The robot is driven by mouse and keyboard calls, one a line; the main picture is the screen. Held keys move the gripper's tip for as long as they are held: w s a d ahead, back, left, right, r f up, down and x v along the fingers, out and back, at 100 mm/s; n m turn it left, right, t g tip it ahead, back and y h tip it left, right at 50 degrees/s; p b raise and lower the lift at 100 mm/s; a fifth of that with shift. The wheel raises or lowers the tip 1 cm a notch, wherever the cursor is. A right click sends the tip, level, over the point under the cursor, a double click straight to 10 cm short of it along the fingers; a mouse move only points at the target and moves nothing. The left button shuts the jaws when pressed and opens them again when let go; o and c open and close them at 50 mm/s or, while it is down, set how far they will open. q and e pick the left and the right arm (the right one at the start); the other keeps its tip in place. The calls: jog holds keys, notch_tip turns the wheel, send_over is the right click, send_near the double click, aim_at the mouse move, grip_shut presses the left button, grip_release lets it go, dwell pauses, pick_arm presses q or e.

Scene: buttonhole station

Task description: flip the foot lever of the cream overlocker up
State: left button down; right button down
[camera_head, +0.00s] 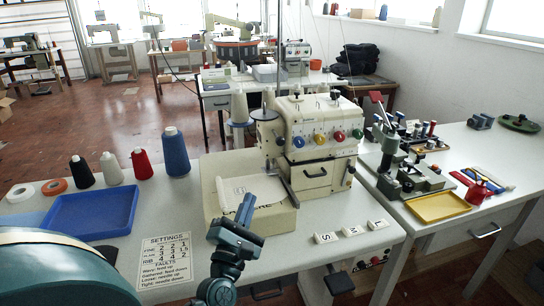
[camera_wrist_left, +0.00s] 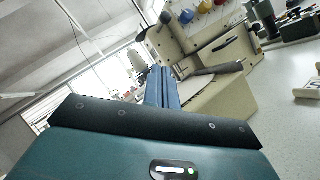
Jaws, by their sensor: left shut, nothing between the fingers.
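The cream overlocker (camera_head: 318,135) stands on the white table, with several coloured dials on its front. A slim grey bar (camera_head: 287,187) slants down at its left front, beside the cream bed; it looks like the foot lever, and a dark bar also shows in the left wrist view (camera_wrist_left: 218,69). My left gripper (camera_head: 246,207) is shut and empty, in front of the bed with its fingers pointing up towards the machine. Its blue fingers (camera_wrist_left: 160,86) show together in the left wrist view. I cannot tell whether they touch the bed. My right gripper is not in view.
A blue tray (camera_head: 60,228), several thread cones (camera_head: 176,152) and a settings card (camera_head: 168,262) lie left. Lettered white blocks (camera_head: 327,238) lie at the front right. A side table holds a green press (camera_head: 388,155) and a yellow tray (camera_head: 438,219).

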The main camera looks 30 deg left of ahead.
pick_arm(q)
jog(key=p, duration=0.2)
send_near(277, 136)
jog(key=a, duration=0.1)
jog(key=w+f, duration=0.1)
jog(key=a, duration=0.1)
jog(key=shift+w+a+f, duration=0.25)
jog(key=shift+a, duration=0.05)
jog(key=shift+w+d+r+p, duration=0.4)
jog(key=shift+w+r+p, duration=0.05)
jog(key=shift+w+r, duration=0.15)
jog(key=shift+w+d+r+p, duration=0.4)
jog(key=shift+w+r, duration=0.1)
jog(key=shift+r, duration=0.1)
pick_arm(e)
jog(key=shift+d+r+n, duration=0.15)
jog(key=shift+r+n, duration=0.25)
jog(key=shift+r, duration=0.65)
pick_arm(q)
jog(key=shift+r, duration=0.25)
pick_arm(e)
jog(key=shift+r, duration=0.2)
